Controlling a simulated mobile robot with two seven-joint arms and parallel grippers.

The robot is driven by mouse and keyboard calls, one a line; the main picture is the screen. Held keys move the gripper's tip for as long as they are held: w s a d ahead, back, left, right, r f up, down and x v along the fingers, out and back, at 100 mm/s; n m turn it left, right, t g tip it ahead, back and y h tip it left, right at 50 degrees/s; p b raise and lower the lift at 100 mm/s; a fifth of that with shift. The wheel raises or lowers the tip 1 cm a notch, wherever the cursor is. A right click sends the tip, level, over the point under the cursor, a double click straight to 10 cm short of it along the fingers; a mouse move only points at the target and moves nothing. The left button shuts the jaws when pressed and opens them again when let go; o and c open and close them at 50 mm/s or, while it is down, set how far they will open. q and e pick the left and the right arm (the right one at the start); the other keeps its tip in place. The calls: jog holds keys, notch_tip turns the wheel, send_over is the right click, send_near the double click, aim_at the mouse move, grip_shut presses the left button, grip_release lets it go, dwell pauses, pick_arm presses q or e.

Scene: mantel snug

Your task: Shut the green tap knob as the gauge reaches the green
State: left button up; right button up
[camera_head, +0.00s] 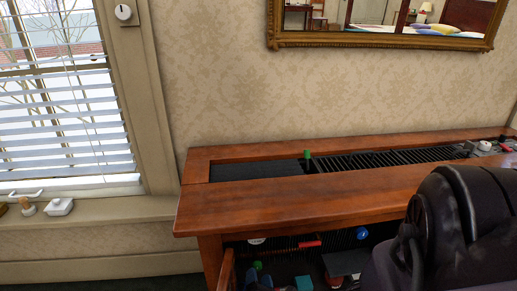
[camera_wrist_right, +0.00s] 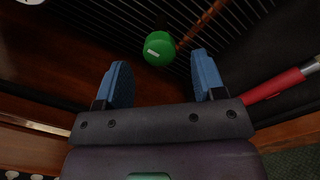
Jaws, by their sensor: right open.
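A round green knob (camera_wrist_right: 159,49) with a white mark on its face shows in the right wrist view, beside a copper-coloured pipe and dark slats. My right gripper (camera_wrist_right: 159,60) is open, its two blue fingertips apart, with the knob showing just beyond the gap between them; contact does not show. In the head view a small green piece (camera_head: 307,154) stands up at the slot in the wooden top, and another green piece (camera_head: 257,265) shows below it; I cannot tell which is the knob. No gauge dial can be read. My left gripper is not in view.
A red handle (camera_wrist_right: 272,86) lies close to the right finger in the wrist view. The wooden mantel top (camera_head: 300,205) overhangs a dark space holding a blue knob (camera_head: 362,233) and other small items. My dark arm covers the lower right. A framed mirror (camera_head: 385,40) hangs above.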

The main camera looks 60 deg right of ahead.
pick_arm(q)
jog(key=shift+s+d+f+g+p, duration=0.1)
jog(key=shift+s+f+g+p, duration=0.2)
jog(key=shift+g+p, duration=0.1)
pick_arm(e)
jog(key=v, duration=0.5)
jog(key=shift+s+a, duration=0.15)
jog(key=shift+a, duration=0.1)
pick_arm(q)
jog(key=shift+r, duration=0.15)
